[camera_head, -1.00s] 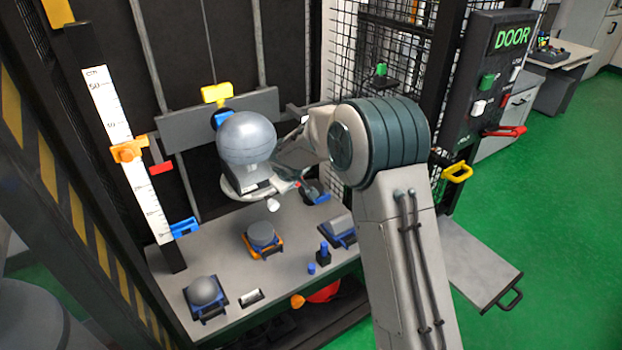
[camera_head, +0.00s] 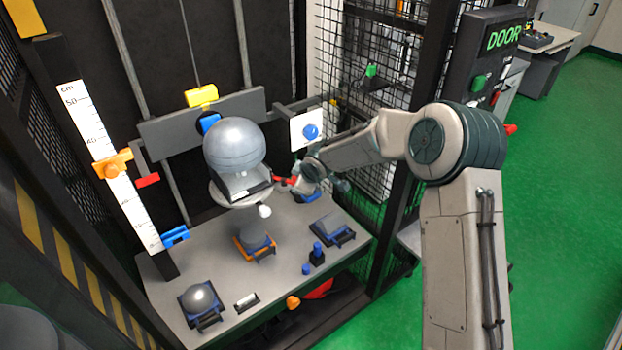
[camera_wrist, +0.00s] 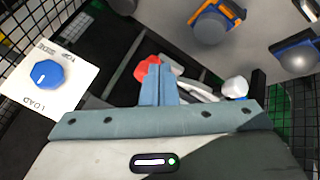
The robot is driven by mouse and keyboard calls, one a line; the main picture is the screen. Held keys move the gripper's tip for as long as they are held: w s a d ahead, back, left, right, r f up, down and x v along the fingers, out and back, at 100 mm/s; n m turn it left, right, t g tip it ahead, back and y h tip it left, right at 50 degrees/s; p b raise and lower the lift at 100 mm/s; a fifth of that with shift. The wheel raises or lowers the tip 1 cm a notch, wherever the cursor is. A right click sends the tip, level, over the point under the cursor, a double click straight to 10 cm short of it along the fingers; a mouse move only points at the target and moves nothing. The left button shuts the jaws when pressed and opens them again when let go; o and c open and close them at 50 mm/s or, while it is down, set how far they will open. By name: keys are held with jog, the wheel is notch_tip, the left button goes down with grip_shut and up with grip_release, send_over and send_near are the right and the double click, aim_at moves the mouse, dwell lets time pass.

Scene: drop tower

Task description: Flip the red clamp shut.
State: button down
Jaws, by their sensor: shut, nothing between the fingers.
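The red clamp (camera_head: 285,180) shows as a small red piece at the right edge of the round plate under the big grey ball (camera_head: 234,146). In the wrist view the red piece (camera_wrist: 147,68) lies just beyond my fingertips, partly hidden by them. My gripper (camera_wrist: 158,82) is shut with its fingers together and empty. In the head view my gripper (camera_head: 300,182) is right beside the red piece; whether they touch I cannot tell. The clamp's exact angle is hidden.
A white panel with a blue knob (camera_head: 310,131) stands behind my gripper, also in the wrist view (camera_wrist: 48,74). A white knob (camera_head: 264,211) hangs below the plate. The grey table (camera_head: 200,260) holds several cradles. A ruler post (camera_head: 110,165) stands left; mesh is at right.

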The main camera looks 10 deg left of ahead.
jog(key=shift+s+a, duration=0.15)
jog(key=shift+a, duration=1)
jog(key=shift+b, duration=0.4)
jog(key=s+d+r+b, duration=0.1)
jog(key=s+d+r, duration=0.1)
jog(key=s+r, duration=0.6)
jog(key=shift+s+d+r, duration=0.15)
jog(key=shift+s, duration=0.35)
